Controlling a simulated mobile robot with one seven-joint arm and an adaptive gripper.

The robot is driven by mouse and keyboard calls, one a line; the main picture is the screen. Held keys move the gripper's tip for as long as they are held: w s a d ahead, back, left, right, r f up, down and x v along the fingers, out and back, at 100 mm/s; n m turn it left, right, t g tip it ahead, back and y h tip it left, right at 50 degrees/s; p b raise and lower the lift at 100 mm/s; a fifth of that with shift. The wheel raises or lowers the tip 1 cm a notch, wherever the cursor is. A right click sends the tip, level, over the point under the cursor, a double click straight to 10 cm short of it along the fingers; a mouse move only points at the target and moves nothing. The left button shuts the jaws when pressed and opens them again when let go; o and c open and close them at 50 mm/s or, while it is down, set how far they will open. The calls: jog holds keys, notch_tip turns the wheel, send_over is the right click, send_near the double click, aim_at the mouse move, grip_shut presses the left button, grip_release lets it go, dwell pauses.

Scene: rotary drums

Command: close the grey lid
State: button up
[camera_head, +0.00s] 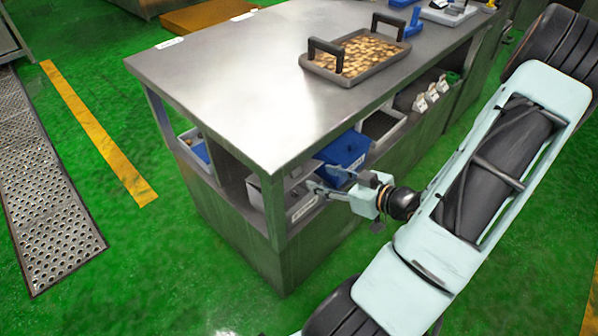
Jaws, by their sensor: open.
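A grey box (264,196) with a pale label on its side sits on the shelf under the near corner of the metal table. A table leg hides part of it. I cannot clearly make out its lid or how far it stands open. My gripper (322,183) is open and points left at the right side of this box, close to the label. I cannot tell whether a finger touches the box. Nothing shows between the fingers.
A blue bin (344,149) stands just behind my gripper on the same shelf, with a grey bin (381,126) farther right. The metal tabletop (230,85) overhangs the shelf. A tray (402,49) of brown pieces sits on top. Green floor is clear in front.

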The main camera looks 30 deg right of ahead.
aim_at(299, 176)
jog(key=b+x, duration=0.2)
jog(key=x, duration=0.8)
jog(key=shift+w+f, duration=0.15)
jog(key=shift+c, duration=0.2)
grip_shut()
